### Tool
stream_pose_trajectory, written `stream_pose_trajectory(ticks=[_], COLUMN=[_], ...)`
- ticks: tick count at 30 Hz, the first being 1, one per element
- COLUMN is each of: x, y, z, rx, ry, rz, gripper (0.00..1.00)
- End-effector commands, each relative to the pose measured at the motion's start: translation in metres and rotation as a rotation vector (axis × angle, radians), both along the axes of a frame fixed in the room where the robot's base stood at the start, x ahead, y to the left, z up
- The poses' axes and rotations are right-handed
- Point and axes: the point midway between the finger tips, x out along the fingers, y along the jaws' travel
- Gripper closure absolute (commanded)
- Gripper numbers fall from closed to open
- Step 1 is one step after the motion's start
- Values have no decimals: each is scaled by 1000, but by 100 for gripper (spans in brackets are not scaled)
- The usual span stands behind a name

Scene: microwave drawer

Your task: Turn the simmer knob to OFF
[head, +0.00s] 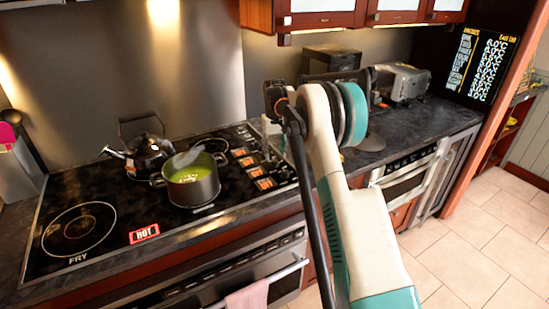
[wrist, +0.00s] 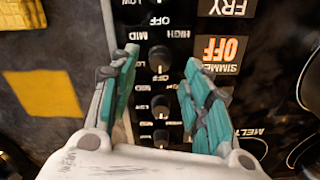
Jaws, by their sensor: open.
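In the wrist view, the simmer knob (wrist: 159,59) is a small round black knob on the black control panel, in line with the orange SIMMER label (wrist: 220,52), which reads OFF. Marks HIGH, MID and OFF surround it. I cannot tell which mark its pointer faces. My gripper (wrist: 161,61) is open and empty, with one teal-padded finger on each side of the knob in the picture. I cannot tell how high the fingertips are above the panel. In the head view my arm reaches over the right end of the cooktop, and the fingers are mostly hidden.
Other knobs line up with it in the wrist view, including one just below (wrist: 160,106). In the head view a pot of green food (head: 193,186) and a black kettle (head: 146,154) stand on the cooktop (head: 105,235). A toaster (head: 402,81) stands on the right counter.

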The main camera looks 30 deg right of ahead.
Motion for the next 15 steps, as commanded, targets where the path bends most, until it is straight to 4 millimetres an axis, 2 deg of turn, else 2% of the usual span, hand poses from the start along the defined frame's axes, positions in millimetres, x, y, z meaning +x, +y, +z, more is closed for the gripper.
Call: stream_pose_trajectory(ticks=[1, 6, 12, 15], x=[0, 0, 0, 0], y=[0, 0, 0, 0], z=[12, 47, 75, 82], rx=[0, 0, 0, 0], ry=[0, 0, 0, 0], rz=[0, 0, 0, 0], gripper=[56, 56, 56, 56])
